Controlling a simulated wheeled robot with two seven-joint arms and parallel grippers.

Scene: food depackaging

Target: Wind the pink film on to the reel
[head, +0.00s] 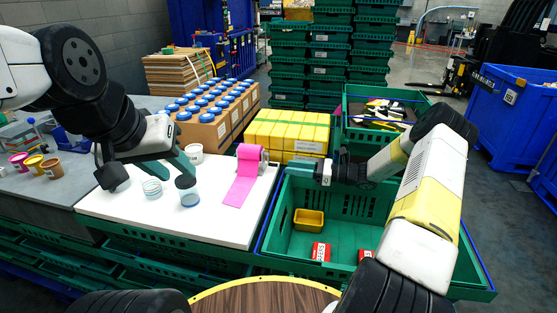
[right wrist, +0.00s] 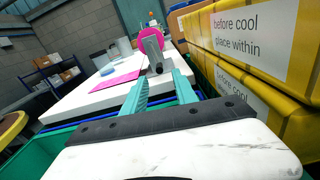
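The pink film (head: 240,190) lies as a flat strip on the white board, running from the reel (head: 250,157) toward the front. In the right wrist view the pink reel (right wrist: 148,35) stands in a grey holder (right wrist: 152,46), with the flat film (right wrist: 115,82) to its left. My right gripper (head: 292,171) is just right of the reel, pointing at it. In the right wrist view its teal fingers (right wrist: 160,82) are apart with nothing between them. My left gripper (head: 172,172) is above the board, left of the film near the jars. Its teal fingers look apart and empty.
A green crate (head: 345,238) with a yellow tray (head: 309,219) is at right.

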